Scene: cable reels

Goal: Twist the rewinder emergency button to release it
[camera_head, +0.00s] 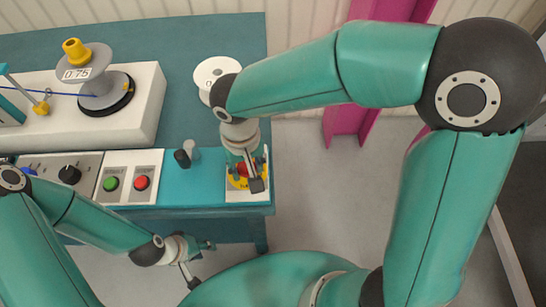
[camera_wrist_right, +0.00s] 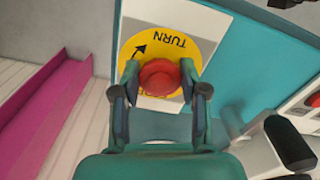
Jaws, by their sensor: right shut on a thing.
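The red emergency button (camera_wrist_right: 160,78) sits on a yellow disc (camera_wrist_right: 186,42) marked TURN with an arrow, on a white plate (camera_wrist_right: 214,28). In the head view the button (camera_head: 243,170) is at the right end of the teal bench, partly hidden by my right gripper (camera_head: 250,180). My right gripper (camera_wrist_right: 160,86) points down with its two fingers on either side of the button, shut on it. My left gripper (camera_head: 200,262) hangs in front of the bench, low and away from the button; its finger gap is not clear.
The teal bench (camera_head: 215,185) also carries a green button (camera_head: 111,184), a red button (camera_head: 142,183), a black knob (camera_head: 69,174) and a dark lever (camera_head: 182,158). A grey reel (camera_head: 85,68) and a white spool (camera_head: 217,70) stand behind. A magenta post (camera_head: 345,120) rises at the right.

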